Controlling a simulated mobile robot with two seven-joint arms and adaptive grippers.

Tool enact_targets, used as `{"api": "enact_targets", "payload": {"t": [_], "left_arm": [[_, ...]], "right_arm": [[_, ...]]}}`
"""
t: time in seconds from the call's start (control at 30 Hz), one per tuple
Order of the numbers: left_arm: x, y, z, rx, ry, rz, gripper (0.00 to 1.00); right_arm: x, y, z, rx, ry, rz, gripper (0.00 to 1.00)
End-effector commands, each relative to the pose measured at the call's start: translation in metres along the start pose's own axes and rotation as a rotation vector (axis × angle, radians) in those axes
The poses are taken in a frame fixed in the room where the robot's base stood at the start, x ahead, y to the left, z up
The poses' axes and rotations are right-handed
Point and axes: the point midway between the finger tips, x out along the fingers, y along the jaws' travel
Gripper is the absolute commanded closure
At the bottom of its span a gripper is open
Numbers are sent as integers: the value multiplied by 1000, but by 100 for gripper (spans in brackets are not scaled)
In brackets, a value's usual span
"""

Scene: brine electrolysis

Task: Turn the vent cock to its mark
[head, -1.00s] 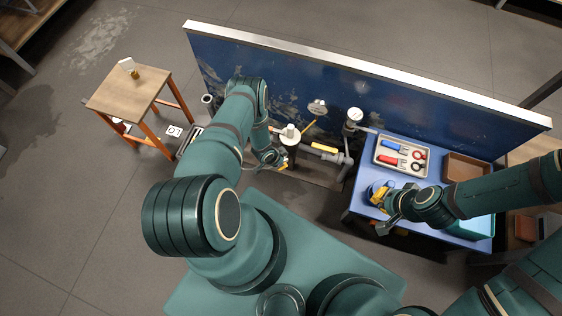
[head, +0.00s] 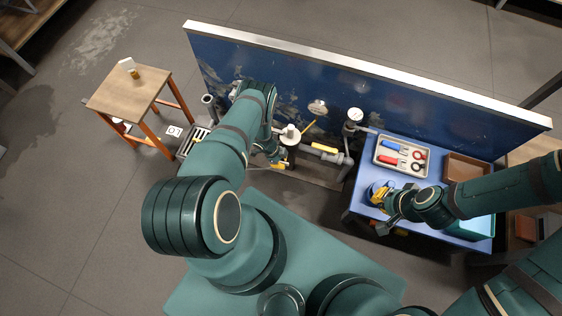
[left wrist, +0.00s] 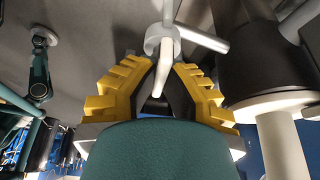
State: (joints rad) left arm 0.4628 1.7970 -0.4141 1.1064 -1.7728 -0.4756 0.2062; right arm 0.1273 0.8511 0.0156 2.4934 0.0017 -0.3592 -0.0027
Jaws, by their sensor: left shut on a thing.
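In the left wrist view, a pale lever (left wrist: 166,62) comes out of a grey collar (left wrist: 160,41) on a thin pipe; it looks like the handle of the vent cock. My left gripper (left wrist: 168,88) has its yellow-and-black fingers on either side of this lever and is shut on it. In the head view my left gripper (head: 277,160) is low among the pipework in front of the blue panel, mostly hidden by my arm. No mark can be made out. My right gripper (head: 381,196) is at the left end of the blue bench, by a small blue thing; its jaw gap is unclear.
The blue panel (head: 330,95) stands behind the pipework. A round gauge (head: 355,114) and a yellow-handled pipe (head: 324,148) are right of my left gripper. The blue bench (head: 362,208) holds a tool tray (head: 388,170) and a brown tray (head: 466,168). A wooden stool (head: 130,92) stands left.

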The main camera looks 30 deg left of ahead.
Motion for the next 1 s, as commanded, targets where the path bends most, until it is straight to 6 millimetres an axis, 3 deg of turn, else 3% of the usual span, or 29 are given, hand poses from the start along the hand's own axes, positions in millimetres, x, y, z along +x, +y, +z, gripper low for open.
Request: {"api": "enact_targets", "payload": {"t": [0.77, 0.8, 0.83, 0.87, 1.0], "left_arm": [[1, 0, -2, 91, 4, 36, 100], [1, 0, -2, 90, 4, 36, 76], [1, 0, -2, 90, 4, 36, 65], [1, 0, -2, 90, 4, 36, 61], [1, 0, -1, 90, 3, 36, 61]], "right_arm": [[0, 0, 0, 0, 0, 0, 100], [0, 0, 0, 0, 0, 0, 100], [0, 0, 0, 0, 0, 0, 100], [0, 0, 0, 0, 0, 0, 100], [0, 0, 0, 0, 0, 0, 100]]}}
